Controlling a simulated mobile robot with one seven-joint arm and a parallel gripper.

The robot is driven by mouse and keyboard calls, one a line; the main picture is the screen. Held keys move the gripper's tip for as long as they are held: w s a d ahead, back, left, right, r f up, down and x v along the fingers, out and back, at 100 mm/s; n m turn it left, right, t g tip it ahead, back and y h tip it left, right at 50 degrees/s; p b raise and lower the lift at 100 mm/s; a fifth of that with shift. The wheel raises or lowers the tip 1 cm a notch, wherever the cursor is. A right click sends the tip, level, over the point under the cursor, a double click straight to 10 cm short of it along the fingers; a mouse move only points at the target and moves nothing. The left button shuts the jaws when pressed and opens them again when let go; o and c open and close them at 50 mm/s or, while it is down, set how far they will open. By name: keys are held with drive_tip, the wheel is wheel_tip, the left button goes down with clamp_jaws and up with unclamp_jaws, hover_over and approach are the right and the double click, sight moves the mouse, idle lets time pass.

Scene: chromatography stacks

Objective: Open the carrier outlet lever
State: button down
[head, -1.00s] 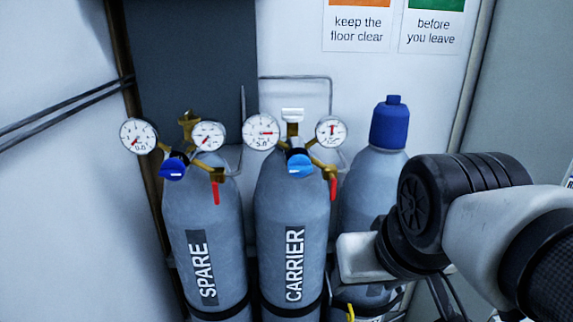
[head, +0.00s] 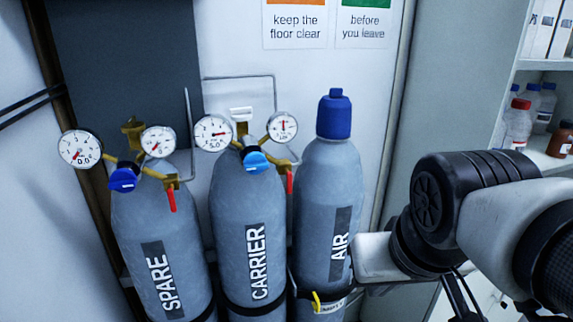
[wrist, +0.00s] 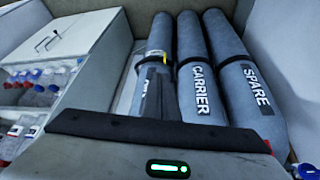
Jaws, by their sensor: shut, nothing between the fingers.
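The carrier outlet lever (head: 290,182) is red and hangs downward on the right of the carrier regulator's brass body in the head view. The regulator has a light-blue knob (head: 256,162) and two round gauges. It sits on top of the grey CARRIER cylinder (head: 249,240), between SPARE and AIR. The cylinder also shows upside down in the wrist view (wrist: 202,62). My gripper (wrist: 160,136) fills the bottom of the wrist view, shut and empty, and hides the cylinder tops. The carrier lever is not visible there. In the head view my fingertips are not visible.
The SPARE cylinder (head: 160,235) stands left with its own red lever (head: 172,200) and dark-blue knob. The blue-capped AIR cylinder (head: 328,190) stands right, close to my arm. Shelves with bottles (head: 518,123) are at far right. A thin pipe runs behind the regulators.

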drive_tip(key=w+a+f+n+g+h, duration=0.1)
drive_tip(key=w+a+f+n+h, duration=0.3)
drive_tip(key=w+f+n+h, duration=0.35)
drive_tip(key=w+a+r+n+t, duration=0.1)
drive_tip(key=w+a+r+t, duration=0.1)
drive_tip(key=a+t, duration=0.2)
drive_tip(key=w+a+r+n+t, duration=0.2)
drive_tip(key=a+r+t, duration=0.1)
drive_tip(key=a, duration=0.6)
drive_tip(key=w+a+r+n+t+p, duration=0.1)
drive_tip(key=w+a+r+t, duration=0.1)
drive_tip(key=a+t, duration=0.2)
drive_tip(key=a+h, duration=0.1)
drive_tip(key=a, duration=0.2)
drive_tip(key=shift+a+r+t, duration=0.3)
drive_tip(key=shift+r, duration=0.05)
drive_tip(key=shift+n, duration=0.25)
drive_tip(key=b, duration=0.1)
approach(289, 183)
drive_tip(key=w+a+f, duration=0.2)
drive_tip(key=w, duration=0.3)
drive_tip(key=shift+w+d+r+b, duration=0.1)
drive_tip(key=shift+w+d, duration=0.1)
drive_tip(key=shift+d, duration=0.4)
drive_tip(key=shift+w+d+r+b, duration=0.1)
drive_tip(key=shift+w+d, duration=0.05)
drive_tip(key=shift+d, duration=0.5)
drive_tip(key=shift+w+d+b, duration=0.1)
drive_tip(key=shift+w+d, duration=0.1)
drive_tip(key=shift+d, duration=0.4)
